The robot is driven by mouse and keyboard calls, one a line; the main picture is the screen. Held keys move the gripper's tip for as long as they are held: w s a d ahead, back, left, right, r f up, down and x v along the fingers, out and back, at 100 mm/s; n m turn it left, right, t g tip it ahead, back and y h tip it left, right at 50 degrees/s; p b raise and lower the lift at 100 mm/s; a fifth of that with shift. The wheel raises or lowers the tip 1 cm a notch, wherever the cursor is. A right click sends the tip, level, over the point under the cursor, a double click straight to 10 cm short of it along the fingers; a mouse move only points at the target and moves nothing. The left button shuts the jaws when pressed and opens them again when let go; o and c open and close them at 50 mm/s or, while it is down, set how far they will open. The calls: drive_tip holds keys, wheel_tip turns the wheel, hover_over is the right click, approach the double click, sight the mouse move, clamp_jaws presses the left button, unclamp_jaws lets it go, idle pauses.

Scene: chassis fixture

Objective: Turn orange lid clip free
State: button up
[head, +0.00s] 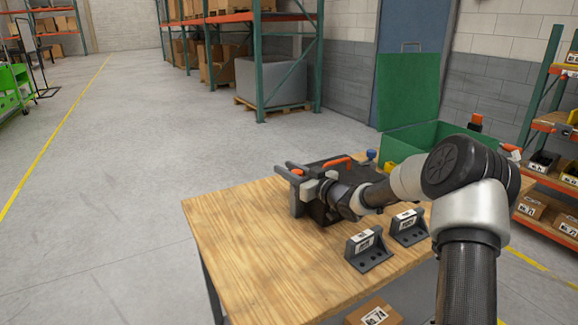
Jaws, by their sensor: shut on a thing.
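The dark chassis fixture (352,172) stands on the wooden table, partly hidden behind my arm. An orange bar (337,161) lies across its top. My gripper (292,180) is at the fixture's left side, with its fingers pointing left. It is shut on a small orange piece (297,171), which looks like the orange lid clip. Most of this piece is hidden by the fingers, so its turn angle cannot be told.
Two dark labelled brackets (368,250) stand on the wooden table (240,235) in front of the fixture. An open green case (425,140) stands behind it on the right. A blue-topped item (371,155) is near the case. The table's left part is clear.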

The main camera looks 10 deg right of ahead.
drive_tip(key=o, duration=1.1)
drive_tip(key=shift+c, duration=0.2)
drive_tip(key=v, duration=0.7)
drive_tip(key=shift+s+p, duration=0.3)
drive_tip(key=shift+d+r, duration=0.1)
